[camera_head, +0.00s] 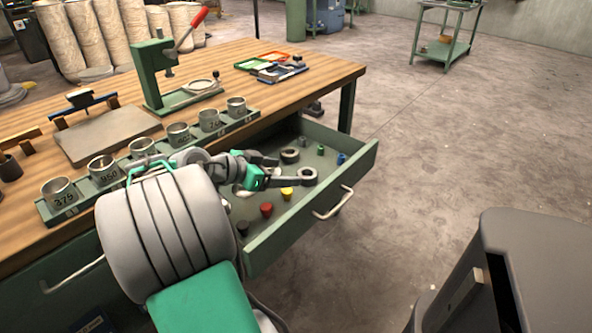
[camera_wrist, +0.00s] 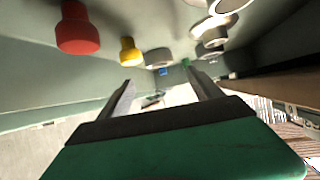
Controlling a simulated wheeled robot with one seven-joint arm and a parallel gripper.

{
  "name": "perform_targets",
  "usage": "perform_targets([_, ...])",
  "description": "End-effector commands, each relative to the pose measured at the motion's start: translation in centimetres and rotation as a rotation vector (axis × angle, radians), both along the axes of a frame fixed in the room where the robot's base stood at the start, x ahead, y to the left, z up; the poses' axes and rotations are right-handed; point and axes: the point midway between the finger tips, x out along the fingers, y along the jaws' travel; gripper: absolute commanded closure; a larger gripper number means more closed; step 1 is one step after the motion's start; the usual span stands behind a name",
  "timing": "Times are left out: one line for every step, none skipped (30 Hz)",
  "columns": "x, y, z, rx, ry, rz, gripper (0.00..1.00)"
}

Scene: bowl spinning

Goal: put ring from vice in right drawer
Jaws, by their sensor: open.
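My gripper (camera_head: 289,171) is open inside the pulled-out right drawer (camera_head: 358,154); its two fingers also show in the wrist view (camera_wrist: 160,95). A pale grey ring (camera_head: 308,176) is at the fingertips, low in the drawer. In the wrist view the likely same ring (camera_wrist: 158,57) shows beyond the fingertips, apparently not gripped. Whether it touches a finger or the drawer floor I cannot tell. A darker ring (camera_head: 289,155) lies further back in the drawer. I cannot make out for certain which tool is the vice.
The drawer also holds a red piece (camera_head: 266,209), a yellow piece (camera_head: 287,193), a green piece (camera_head: 320,149) and a blue piece (camera_head: 341,158). Several numbered metal cups stand in a green rack (camera_head: 222,133) at the table's edge. A red-handled press (camera_head: 150,75) stands behind them.

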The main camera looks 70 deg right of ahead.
Motion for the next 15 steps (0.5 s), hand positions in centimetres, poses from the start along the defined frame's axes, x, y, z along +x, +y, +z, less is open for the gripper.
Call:
perform_targets([0.8,0.8,0.8,-0.001,-0.001,0.006,0.25])
perform_targets([1.1,1.3,1.1,0.0,0.0,0.004,0.25])
perform_targets([1.4,1.8,1.4,-0.001,-0.001,0.004,0.25])
perform_targets([1.7,2.2,1.6,0.0,0.0,0.003,0.25])
perform_targets([1.9,2.5,1.8,0.0,0.0,0.003,0.25])
perform_targets([2.0,2.8,2.0,0.0,0.0,0.001,0.25])
perform_targets([2.1,2.9,2.0,0.0,0.0,0.001,0.25])
perform_targets([2.2,3.1,2.1,0.0,0.0,0.001,0.25])
perform_targets([2.3,3.2,2.1,0.0,0.0,0.0,0.25])
perform_targets([2.3,3.2,2.1,0.0,0.0,0.0,0.25])
perform_targets([2.3,3.2,2.1,0.0,0.0,0.0,0.25])
perform_targets([2.3,3.2,2.1,0.0,0.0,-0.001,0.25])
perform_targets([2.2,3.2,2.1,0.0,0.0,-0.001,0.25])
perform_targets([2.3,3.2,2.1,0.0,0.0,-0.001,0.25])
perform_targets([2.3,3.2,2.1,0.0,0.0,-0.001,0.25])
